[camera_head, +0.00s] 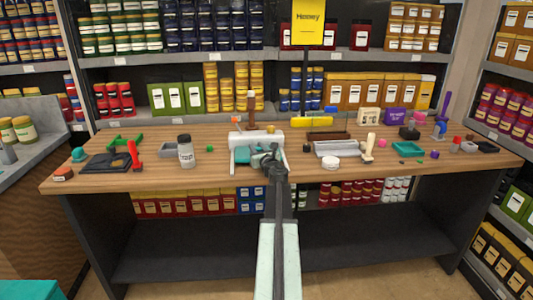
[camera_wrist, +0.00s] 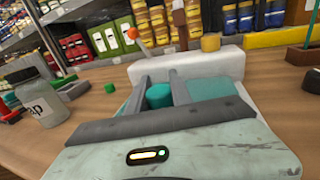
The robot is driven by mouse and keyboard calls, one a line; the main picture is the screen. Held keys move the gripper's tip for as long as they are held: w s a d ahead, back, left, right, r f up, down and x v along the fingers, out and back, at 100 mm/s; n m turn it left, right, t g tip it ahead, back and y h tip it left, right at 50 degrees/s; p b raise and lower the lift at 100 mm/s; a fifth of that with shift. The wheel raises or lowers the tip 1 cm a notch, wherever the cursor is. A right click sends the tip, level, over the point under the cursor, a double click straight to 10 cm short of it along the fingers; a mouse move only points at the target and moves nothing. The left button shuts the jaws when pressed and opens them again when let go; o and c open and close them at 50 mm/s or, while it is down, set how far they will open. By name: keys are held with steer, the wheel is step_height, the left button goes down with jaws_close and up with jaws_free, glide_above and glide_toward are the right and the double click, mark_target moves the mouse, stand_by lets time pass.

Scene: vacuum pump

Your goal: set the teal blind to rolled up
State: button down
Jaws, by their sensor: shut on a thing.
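The teal blind (camera_head: 243,157) hangs in a white housing (camera_head: 257,138) near the middle of the wooden table. In the wrist view, the white housing (camera_wrist: 200,64) lies across the back, with a teal panel (camera_wrist: 212,87) below it at the right. My gripper (camera_head: 264,157) is at the front of the blind. In the wrist view, my gripper (camera_wrist: 159,92) has its two fingers on either side of a rounded teal part (camera_wrist: 159,96) of the blind and is shut on it. My gripper and wrist hide the blind's lower part.
A jar (camera_head: 186,151) stands left of the blind, and a red-handled tool (camera_head: 134,154) lies farther left. A grey tray (camera_head: 338,148), a white round tub (camera_head: 330,162) and a cream upright piece (camera_head: 369,146) are to the right. The table (camera_head: 215,176) is bare along its front edge.

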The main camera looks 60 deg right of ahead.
steer(key=w+d, duration=0.2)
steer(key=d, duration=0.1)
steer(key=shift+w, duration=0.15)
steer(key=c, duration=1.1)
jaws_free()
steer(key=shift+c, duration=0.2)
steer(key=shift+a, duration=0.1)
steer(key=v, duration=0.7)
steer(key=shift+s+a, duration=0.2)
steer(key=shift+s, duration=0.1)
